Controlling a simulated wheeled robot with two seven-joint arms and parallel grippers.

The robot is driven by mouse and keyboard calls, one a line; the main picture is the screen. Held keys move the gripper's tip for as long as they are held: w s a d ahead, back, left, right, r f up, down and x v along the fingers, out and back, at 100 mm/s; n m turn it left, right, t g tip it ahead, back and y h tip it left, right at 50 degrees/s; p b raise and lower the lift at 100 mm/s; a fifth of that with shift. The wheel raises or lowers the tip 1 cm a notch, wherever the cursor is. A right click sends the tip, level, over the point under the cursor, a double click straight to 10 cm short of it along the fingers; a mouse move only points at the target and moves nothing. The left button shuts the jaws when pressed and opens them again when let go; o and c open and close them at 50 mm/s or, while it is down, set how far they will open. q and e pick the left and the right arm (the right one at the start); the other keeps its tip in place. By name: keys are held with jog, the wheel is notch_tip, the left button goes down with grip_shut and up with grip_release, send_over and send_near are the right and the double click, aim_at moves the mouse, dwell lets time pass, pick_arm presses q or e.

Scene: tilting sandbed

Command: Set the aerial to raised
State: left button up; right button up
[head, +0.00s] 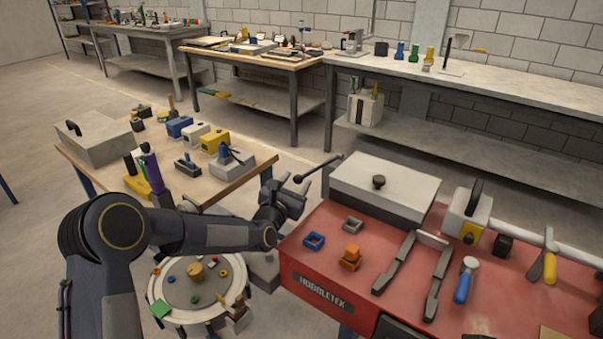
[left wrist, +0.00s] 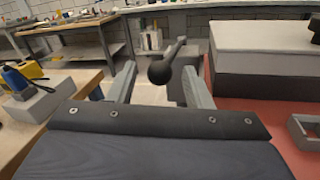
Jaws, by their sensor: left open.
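A dark rod with a black ball end (head: 319,168) is the only aerial-like part that I can make out. It slants up and right from the ball toward the far side of the grey lidded box; its mount is hidden. In the left wrist view, its ball (left wrist: 159,72) appears between my two fingers, with the rod running away behind it. My left gripper (head: 297,190) is open and empty at the left edge of the red bench. The ball is just past the fingertips in the head view; I cannot tell whether they touch. My right gripper is out of view.
The red bench top (head: 330,272) holds the grey lidded box (head: 384,187), small square parts, an orange piece (head: 350,258) and tools. A wooden table (head: 215,184) with blocks stands left. A round tray (head: 180,296) sits below my left arm. Open floor lies behind.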

pick_arm(q)
jog(key=shift+x, duration=1.85)
grip_shut()
